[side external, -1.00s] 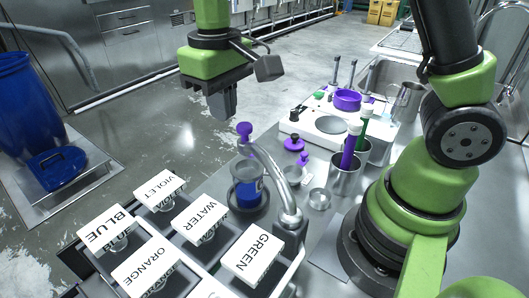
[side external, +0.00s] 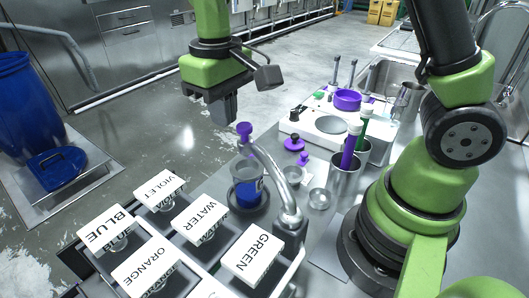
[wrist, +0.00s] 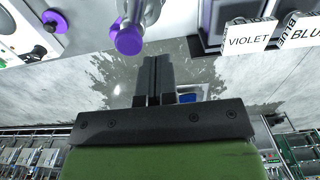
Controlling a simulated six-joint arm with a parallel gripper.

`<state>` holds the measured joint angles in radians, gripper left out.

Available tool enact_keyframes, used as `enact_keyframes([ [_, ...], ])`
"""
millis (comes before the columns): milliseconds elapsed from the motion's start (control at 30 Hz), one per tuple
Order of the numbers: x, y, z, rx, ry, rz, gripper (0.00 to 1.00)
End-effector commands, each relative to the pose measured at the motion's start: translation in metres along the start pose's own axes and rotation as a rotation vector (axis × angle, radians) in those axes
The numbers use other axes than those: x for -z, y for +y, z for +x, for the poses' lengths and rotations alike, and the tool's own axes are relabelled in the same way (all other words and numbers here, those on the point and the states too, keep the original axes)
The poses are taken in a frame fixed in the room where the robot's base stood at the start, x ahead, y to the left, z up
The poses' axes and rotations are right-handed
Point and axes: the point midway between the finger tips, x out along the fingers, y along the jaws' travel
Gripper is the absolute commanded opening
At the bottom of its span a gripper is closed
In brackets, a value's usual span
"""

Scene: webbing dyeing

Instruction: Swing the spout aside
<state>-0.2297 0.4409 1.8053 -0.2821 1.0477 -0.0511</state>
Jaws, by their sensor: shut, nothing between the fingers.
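The spout (side external: 272,168) is a curved silver pipe on a dark base, with a purple knob (side external: 244,130) at its free end. It arches over a glass beaker (side external: 248,186) with blue liquid. My gripper (side external: 224,118) is shut and empty, pointing down close beside the knob, on its left in the side view. In the wrist view my gripper's fingers (wrist: 152,62) are together just below the purple knob (wrist: 129,40). I cannot tell whether they touch it. The silver spout (wrist: 138,10) runs up out of that view.
Labelled white lids, including WATER (side external: 201,217) and GREEN (side external: 252,250), cover dark vats at the front left. Metal cups (side external: 345,178) with purple and green sticks stand to the right. A white device (side external: 325,128) with a purple ring sits behind. Open floor lies left of the bench.

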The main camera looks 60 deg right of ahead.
Motion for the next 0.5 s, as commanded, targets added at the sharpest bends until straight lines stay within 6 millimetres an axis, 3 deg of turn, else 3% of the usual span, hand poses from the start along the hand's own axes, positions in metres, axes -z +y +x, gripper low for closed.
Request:
enact_keyframes([
  [500, 0.000, 0.000, 0.025, 0.001, -0.001, 0.000, 0.00],
])
